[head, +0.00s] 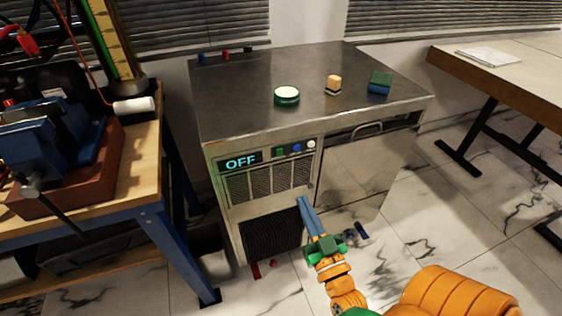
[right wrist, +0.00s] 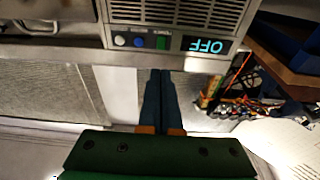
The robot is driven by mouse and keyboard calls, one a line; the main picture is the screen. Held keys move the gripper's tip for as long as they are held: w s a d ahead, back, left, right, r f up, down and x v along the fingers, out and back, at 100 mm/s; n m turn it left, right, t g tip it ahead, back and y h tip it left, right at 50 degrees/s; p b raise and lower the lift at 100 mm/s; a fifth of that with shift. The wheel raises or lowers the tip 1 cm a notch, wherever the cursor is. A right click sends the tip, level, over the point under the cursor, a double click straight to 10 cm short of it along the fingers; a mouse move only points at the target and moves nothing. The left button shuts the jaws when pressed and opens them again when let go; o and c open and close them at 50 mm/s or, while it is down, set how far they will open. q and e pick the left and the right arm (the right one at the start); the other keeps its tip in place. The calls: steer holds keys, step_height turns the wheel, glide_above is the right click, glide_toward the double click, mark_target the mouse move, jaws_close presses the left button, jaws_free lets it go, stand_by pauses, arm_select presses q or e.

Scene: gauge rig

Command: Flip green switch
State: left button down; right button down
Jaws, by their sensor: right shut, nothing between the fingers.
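The green switch (head: 279,152) is a small square button on the front panel of a metal cabinet (head: 212,118). It sits just right of a display (head: 240,161) that reads OFF, with a blue button (head: 296,148) and a white button (head: 311,144) to its right. My right gripper (head: 303,200) is shut and empty, with its blue fingers below the buttons and apart from the green switch. The right wrist view is upside down and shows the green switch (right wrist: 162,42) just beyond the fingertips (right wrist: 160,72). My left gripper is not in view.
A workbench (head: 150,190) with a blue vise (head: 50,150) is at left. A table (head: 520,85) is at right.

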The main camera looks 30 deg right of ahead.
mark_target(280, 152)
steer(key=x, duration=1.3)
steer(key=shift+w, duration=0.35)
